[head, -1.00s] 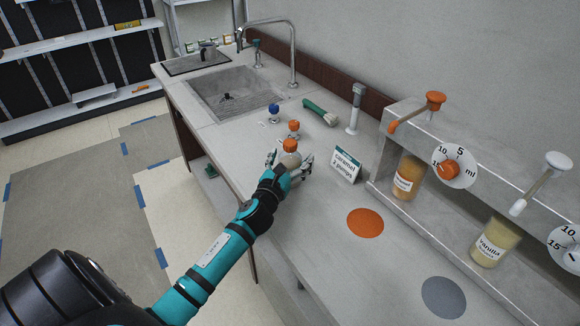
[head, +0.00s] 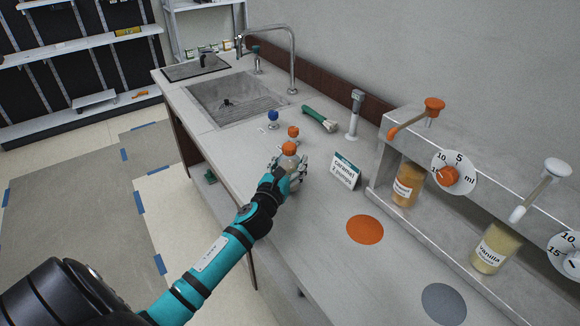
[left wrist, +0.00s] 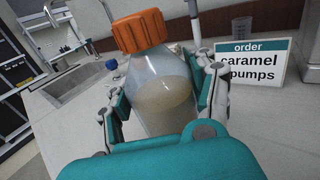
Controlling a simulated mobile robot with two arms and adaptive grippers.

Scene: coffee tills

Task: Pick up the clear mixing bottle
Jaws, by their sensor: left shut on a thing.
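The clear mixing bottle (head: 289,158) has an orange cap and stands upright on the front part of the counter. In the left wrist view the bottle (left wrist: 156,88) fills the middle and holds some pale beige contents. My left gripper (head: 290,172) is shut on its body, with a finger on each side in the left wrist view (left wrist: 158,105). The fingers and palm hide the bottle's base, so I cannot tell whether it touches the counter. My right gripper is not in view.
Behind stand another orange-capped item (head: 293,132) and a blue-capped one (head: 273,117). A green-handled tool (head: 319,118) lies farther back. A caramel order sign (head: 345,171) and the syrup dispenser shelf (head: 383,180) are to the right. The sink (head: 232,99) is at the back left.

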